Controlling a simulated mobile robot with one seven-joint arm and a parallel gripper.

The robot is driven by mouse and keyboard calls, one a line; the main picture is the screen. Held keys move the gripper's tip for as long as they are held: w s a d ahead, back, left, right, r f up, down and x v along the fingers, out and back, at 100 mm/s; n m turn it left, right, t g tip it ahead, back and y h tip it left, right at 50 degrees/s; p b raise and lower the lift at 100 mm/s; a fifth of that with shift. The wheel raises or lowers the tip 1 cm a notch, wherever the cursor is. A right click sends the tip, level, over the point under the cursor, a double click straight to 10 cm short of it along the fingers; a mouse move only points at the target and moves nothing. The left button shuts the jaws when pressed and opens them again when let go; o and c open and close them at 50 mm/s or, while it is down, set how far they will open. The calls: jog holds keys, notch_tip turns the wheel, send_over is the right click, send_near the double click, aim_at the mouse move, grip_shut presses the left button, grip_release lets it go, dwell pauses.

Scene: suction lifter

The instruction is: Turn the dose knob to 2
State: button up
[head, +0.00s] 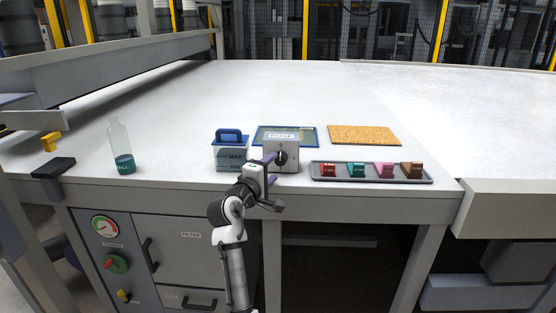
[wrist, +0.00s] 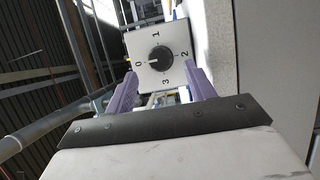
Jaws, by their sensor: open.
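The dose knob (wrist: 160,57) is a round black knob on the light front face of a small box (head: 273,149). In the wrist view the numerals 0, 1, 2 and 3 surround it, with 0 at left, 1 at top, 2 at right and 3 at bottom. Its white pointer mark points left, at 0. The knob also shows as a dark spot in the head view (head: 281,158). My gripper (wrist: 164,74) is open and empty, facing the dial. Its purple fingers appear at either side of the box's lower part, and I see no contact with the knob.
A blue-handled container (head: 231,155) stands close left of the dose box. A grey tray (head: 372,178) with several coloured blocks lies to the right, a cork mat (head: 364,135) behind it. A bottle (head: 121,150) stands at left. The table's back is clear.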

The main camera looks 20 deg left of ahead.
aim_at(279, 162)
jog(key=w, duration=0.5)
jog(key=shift+d+p, duration=0.25)
jog(key=shift+p, duration=0.15)
jog(key=shift+s, duration=0.1)
jog(key=c, duration=0.9)
